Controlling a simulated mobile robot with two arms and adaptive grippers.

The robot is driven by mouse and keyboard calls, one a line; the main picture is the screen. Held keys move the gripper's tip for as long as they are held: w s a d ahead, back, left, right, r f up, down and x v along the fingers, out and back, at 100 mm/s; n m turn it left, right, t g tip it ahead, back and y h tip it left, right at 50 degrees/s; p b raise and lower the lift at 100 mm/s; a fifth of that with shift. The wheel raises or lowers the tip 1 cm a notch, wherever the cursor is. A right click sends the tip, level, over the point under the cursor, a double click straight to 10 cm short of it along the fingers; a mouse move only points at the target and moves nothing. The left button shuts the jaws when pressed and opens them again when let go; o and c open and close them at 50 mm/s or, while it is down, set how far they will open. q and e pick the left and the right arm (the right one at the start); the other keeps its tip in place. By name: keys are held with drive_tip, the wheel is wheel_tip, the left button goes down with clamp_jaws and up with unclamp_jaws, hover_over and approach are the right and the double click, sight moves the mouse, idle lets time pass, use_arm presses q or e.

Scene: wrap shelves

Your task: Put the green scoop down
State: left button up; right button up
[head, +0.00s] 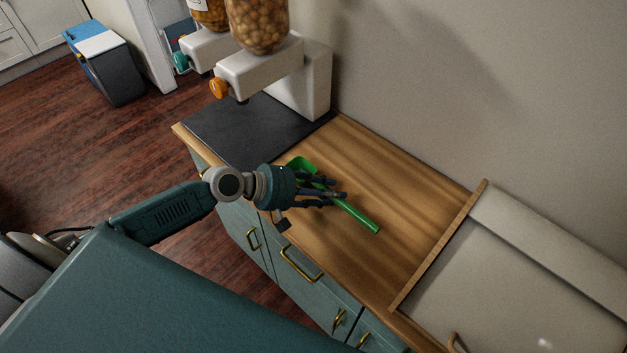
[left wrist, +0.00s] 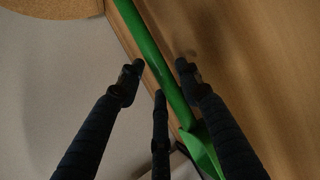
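The green scoop (head: 359,216) is over the wooden counter (head: 368,165), its handle slanting toward the lower right and its scoop end toward the black mat. It looks to be lying on the wood, but I cannot tell if all of it touches. My left gripper (head: 340,195) is at the middle of the scoop and hides part of it. In the left wrist view the scoop (left wrist: 152,48) runs between the fingertips of my left gripper (left wrist: 158,78). The fingers are spread, with gaps beside the handle. My right gripper is not in view.
A black mat (head: 232,128) lies on the counter's far end, under a white dispenser (head: 312,85) with filled jars (head: 258,22). A wood-edged pale panel (head: 520,270) stands at the right. Counter between scoop and wall is clear. Drawers with brass handles (head: 300,267) are below.

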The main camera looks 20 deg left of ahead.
use_arm(q)
clamp_jaws()
